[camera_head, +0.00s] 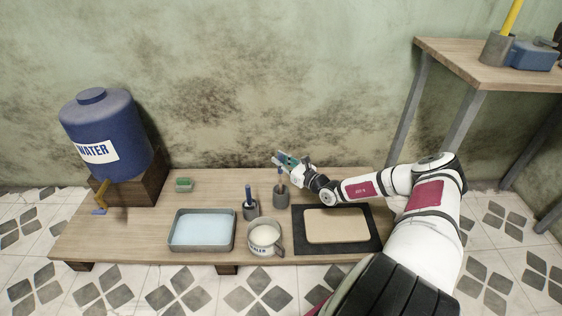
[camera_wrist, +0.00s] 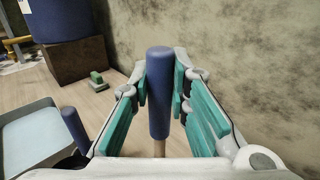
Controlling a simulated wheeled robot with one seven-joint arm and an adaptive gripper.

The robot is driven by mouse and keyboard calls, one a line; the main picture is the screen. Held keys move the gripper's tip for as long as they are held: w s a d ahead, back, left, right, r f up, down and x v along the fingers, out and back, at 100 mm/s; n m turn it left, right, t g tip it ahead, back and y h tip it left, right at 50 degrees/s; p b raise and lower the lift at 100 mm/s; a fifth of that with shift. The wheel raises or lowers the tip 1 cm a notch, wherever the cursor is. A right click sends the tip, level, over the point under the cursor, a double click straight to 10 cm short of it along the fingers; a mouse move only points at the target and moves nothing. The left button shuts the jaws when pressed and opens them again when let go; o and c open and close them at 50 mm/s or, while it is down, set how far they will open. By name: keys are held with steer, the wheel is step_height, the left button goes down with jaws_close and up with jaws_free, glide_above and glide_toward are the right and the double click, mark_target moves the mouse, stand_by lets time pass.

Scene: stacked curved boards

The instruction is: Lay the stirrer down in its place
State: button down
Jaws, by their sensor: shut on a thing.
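My gripper (camera_head: 284,159) is above the back middle of the low table. In the wrist view, my gripper (camera_wrist: 160,82) has its green-padded fingers on either side of an upright blue handle (camera_wrist: 158,95), the stirrer's, with a pale rod below. In the head view, the stirrer (camera_head: 281,176) shows just below the fingers, over a grey cup (camera_head: 281,199). I cannot tell whether its lower end is inside that cup. A second blue-handled tool (camera_head: 249,194) stands in another grey holder (camera_head: 251,210) to the left; its handle also shows in the wrist view (camera_wrist: 75,130).
A tray of pale blue liquid (camera_head: 202,230), a white-filled mug (camera_head: 264,238) and a tan board on a black mat (camera_head: 299,238) line the front of the table (camera_head: 140,222). A green sponge (camera_head: 184,185) and a blue water barrel (camera_head: 108,135) are at left.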

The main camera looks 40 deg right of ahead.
mark_target(281, 172)
steer(key=shift+f+b, duration=0.5)
steer(key=shift+f, duration=1.05)
steer(key=shift+f, duration=0.15)
steer(key=c, duration=1.5)
jaws_free()
steer(key=shift+f+b, duration=0.1)
steer(key=shift+b, duration=0.4)
